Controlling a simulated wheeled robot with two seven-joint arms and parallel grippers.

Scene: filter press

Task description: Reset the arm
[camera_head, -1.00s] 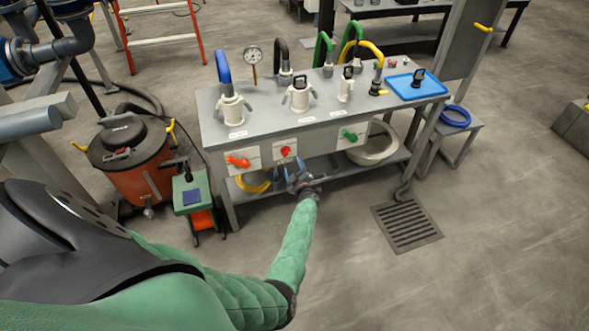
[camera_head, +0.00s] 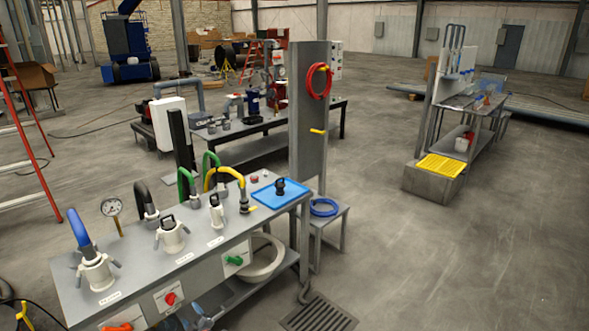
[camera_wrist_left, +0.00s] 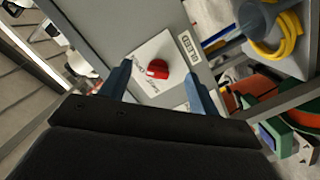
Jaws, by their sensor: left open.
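My left gripper (camera_head: 203,318) is at the bottom edge of the head view, in front of the grey bench (camera_head: 215,233). It is open and empty. In the left wrist view its two fingers (camera_wrist_left: 159,82) stand apart, with the red knob (camera_wrist_left: 157,69) on its white plate seen between them. The red knob also shows on the bench front in the head view (camera_head: 170,298); I see no contact with it. A green handle (camera_head: 235,260) is to its right and an orange handle (camera_head: 118,328) to its left, cut off by the frame. My right gripper is not in view.
The bench top holds hose fittings, a gauge (camera_head: 111,207) and a blue tray (camera_head: 279,193). A grey post (camera_head: 308,120) and a stool with a blue hose coil (camera_head: 324,207) stand at its right end. Open floor lies to the right, with a drain grate (camera_head: 319,314).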

